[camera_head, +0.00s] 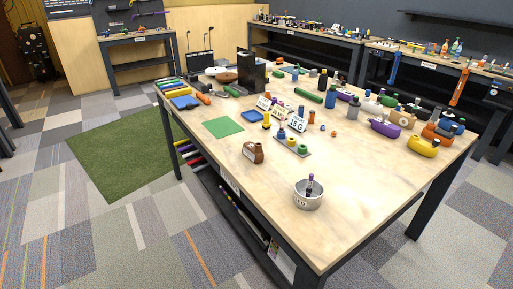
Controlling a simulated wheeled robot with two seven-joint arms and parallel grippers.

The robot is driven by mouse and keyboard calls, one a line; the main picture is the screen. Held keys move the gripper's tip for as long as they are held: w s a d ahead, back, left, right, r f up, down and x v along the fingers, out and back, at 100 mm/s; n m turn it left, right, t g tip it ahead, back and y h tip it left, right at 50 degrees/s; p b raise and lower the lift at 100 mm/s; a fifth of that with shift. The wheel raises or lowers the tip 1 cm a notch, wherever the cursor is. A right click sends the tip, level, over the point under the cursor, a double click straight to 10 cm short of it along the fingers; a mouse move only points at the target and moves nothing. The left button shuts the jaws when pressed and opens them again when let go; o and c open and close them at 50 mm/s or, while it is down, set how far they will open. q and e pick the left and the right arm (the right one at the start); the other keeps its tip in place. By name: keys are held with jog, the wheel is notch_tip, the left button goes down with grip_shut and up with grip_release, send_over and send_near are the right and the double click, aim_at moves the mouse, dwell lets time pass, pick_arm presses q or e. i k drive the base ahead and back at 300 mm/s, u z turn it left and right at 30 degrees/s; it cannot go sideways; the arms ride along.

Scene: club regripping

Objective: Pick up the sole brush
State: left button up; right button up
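I cannot single out the sole brush for certain at this size. A brown object (253,152), small and blocky with a paler patch on its side, sits on the wooden worktable (350,220), left of the middle; I cannot tell whether it is a brush. A grey round cup (307,198) near the table's front holds a purple-topped item (310,182). Neither of my grippers shows in the head view.
A green mat (222,127) lies on the table's left part. A small tray (291,147) with bottles stands mid-table, near number cards (297,124). Colourful club heads (422,146) crowd the right side. The front corner is bare. More benches (305,42) stand behind.

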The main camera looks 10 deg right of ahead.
aim_at(266, 124)
jog(key=u, duration=1.2)
jog(key=i, duration=4.25)
jog(key=z, duration=4.5)
